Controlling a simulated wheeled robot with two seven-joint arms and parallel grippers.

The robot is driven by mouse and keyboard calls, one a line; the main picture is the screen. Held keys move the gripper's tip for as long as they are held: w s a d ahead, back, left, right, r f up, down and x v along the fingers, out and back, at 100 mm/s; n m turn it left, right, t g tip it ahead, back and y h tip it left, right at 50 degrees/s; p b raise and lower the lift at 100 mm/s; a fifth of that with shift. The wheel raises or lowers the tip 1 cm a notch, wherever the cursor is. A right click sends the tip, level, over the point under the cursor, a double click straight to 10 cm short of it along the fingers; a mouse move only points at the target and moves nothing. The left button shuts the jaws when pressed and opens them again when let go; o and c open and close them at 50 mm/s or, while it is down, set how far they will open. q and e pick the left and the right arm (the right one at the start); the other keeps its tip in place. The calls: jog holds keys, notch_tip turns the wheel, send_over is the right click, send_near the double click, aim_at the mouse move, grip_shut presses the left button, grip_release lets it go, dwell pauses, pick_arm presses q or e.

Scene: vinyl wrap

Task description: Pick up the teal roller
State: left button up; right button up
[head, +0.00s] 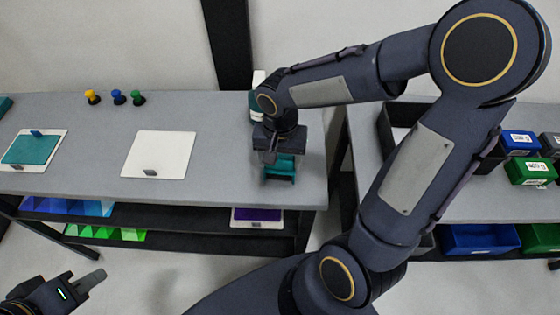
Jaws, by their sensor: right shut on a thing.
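The teal roller (279,172) is at the right end of the grey table, directly below my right gripper (277,158). My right gripper points down and is shut on the roller; its fingers are partly hidden by the wrist. I cannot tell whether the roller touches the table. My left gripper (93,280) is at the bottom left, away from the table. Its finger shows, but its opening cannot be made out.
On the grey table (85,180) are a white board (160,153), a board with a teal sheet (33,150) and yellow, blue and green knobs (118,97). A white bottle (257,82) stands behind my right wrist. Blue (520,141) and green bins (530,170) are at right.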

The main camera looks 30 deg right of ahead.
jog(key=shift+r, duration=0.15)
jog(key=shift+r, duration=0.3)
notch_tip(320, 180, up, 2)
jog(key=shift+r, duration=0.1)
jog(key=s+a+r+b, duration=0.1)
jog(key=s+a+r, duration=0.5)
jog(key=s+r, duration=0.4)
jog(key=s, duration=0.2)
jog(key=shift+s+b, duration=0.3)
jog(key=shift+s, duration=0.1)
